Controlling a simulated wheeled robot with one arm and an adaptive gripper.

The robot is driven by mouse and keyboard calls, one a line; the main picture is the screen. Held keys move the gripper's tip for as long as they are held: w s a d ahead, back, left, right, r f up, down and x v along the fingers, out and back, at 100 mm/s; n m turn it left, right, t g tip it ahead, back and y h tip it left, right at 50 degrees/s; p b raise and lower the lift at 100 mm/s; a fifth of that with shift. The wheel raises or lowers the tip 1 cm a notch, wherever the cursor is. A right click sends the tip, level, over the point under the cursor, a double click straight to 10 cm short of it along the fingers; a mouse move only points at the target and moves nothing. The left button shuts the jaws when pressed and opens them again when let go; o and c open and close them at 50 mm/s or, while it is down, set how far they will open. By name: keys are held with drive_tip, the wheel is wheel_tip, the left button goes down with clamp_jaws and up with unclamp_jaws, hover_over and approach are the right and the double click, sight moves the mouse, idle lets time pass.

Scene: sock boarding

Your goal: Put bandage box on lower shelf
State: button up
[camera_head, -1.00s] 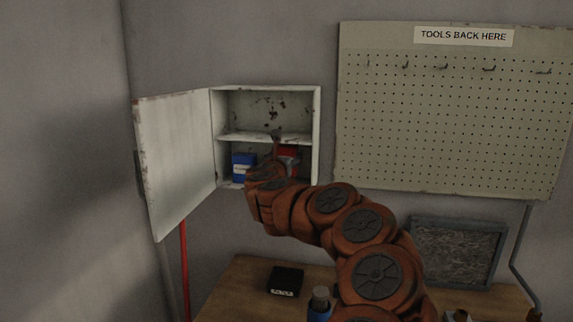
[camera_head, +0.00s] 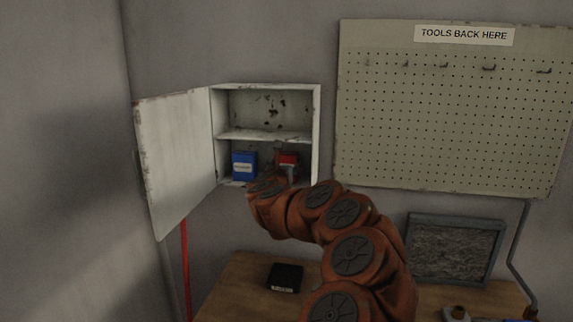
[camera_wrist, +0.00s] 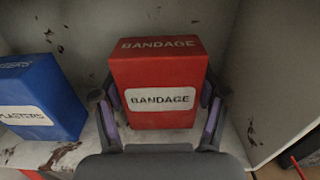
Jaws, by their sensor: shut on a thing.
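The red bandage box (camera_wrist: 158,75), with a white BANDAGE label, stands upright inside the wall cabinet's lower compartment. In the head view the bandage box (camera_head: 288,160) shows at the right of the lower shelf (camera_wrist: 75,155), partly hidden by my arm. My gripper (camera_wrist: 160,105) has one finger on each side of the box and is shut on it. In the head view my gripper (camera_head: 281,172) is at the cabinet's front opening. The box's base looks at or very near the shelf surface; I cannot tell whether it touches.
A blue plasters box (camera_wrist: 38,100) stands left of the bandage box, with a gap between them. The cabinet (camera_head: 317,130) has its door (camera_head: 178,160) swung open left. The upper shelf (camera_head: 262,135) is empty. A black box (camera_head: 285,278) lies on the table (camera_head: 235,285) below.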

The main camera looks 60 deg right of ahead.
drive_tip(key=shift+f+b, duration=0.15)
drive_tip(key=shift+b, duration=0.15)
drive_tip(key=o, duration=1.2)
drive_tip(key=shift+c, duration=0.2)
drive_tip(key=shift+r+p, duration=0.3)
drive_tip(key=shift+p, duration=0.1)
drive_tip(key=shift+s+a+f+b, duration=0.15)
drive_tip(key=shift+a+b, duration=0.15)
drive_tip(key=b+v, duration=0.3)
drive_tip(key=v, duration=0.8)
drive_tip(key=shift+a, duration=0.2)
drive_tip(key=shift+s, duration=0.15)
